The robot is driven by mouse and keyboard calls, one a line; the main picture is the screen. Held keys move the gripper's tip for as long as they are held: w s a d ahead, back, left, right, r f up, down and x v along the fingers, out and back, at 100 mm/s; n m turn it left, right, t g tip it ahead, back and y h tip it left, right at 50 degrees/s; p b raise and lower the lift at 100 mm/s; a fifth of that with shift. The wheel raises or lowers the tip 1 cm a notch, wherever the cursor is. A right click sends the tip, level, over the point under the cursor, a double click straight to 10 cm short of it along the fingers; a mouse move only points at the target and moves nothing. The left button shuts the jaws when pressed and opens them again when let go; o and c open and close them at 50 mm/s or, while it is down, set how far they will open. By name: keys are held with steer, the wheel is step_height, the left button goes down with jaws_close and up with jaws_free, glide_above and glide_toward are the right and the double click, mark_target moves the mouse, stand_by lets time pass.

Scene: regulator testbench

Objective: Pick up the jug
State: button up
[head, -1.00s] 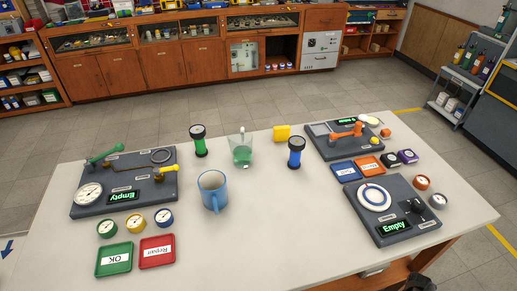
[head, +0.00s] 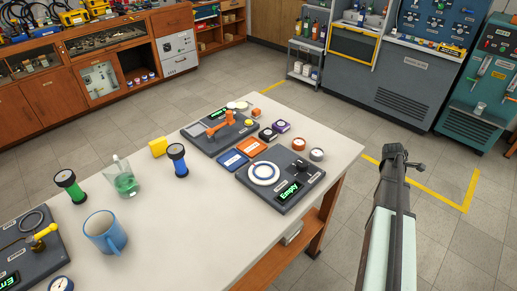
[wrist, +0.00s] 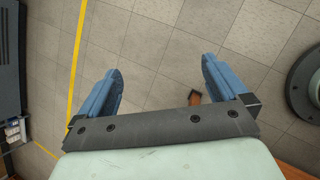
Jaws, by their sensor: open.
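A blue jug (head: 105,232) with a handle on its right side stands upright on the table at the lower left of the head view. It looks empty inside. My gripper (wrist: 160,78) is open and empty in the wrist view, its two blue fingers spread apart over the floor. In the head view my arm rises at the right, off the table's right side and far from the jug. The fingers cannot be made out there. The jug is not in the wrist view.
The table's front middle (head: 190,235) is clear.

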steer(key=w+r+n+t+h, duration=0.2)
steer(key=w+r, duration=0.3)
steer(key=r, duration=0.3)
steer(key=w+a+r+n+t, duration=0.2)
steer(key=w+a+r, duration=0.3)
steer(key=a+r, duration=0.15)
steer(key=w+a+r+n+t, duration=0.2)
steer(key=w+a+r, duration=0.3)
steer(key=a, duration=0.3)
steer(key=w+a+r+n+t+y, duration=0.1)
steer(key=w+a+r+n+t, duration=0.2)
steer(key=a+r, duration=0.8)
steer(key=a+r+n+t+y, duration=0.1)
steer(key=a+r+n+t, duration=0.3)
steer(key=a, duration=1.4)
steer(key=n+t+y, duration=0.1)
steer(key=n+y, duration=1.3)
steer(key=y, duration=0.1)
glide_above(118, 166)
steer(key=v, duration=0.5)
step_height(118, 166, down, 6)
step_height(118, 166, down, 7)
steer(key=shift+r, duration=0.1)
steer(key=shift+x, duration=0.9)
steer(key=shift+w+a+r, duration=0.1)
steer(key=shift+w+a, duration=0.3)
steer(key=shift+w, duration=0.15)
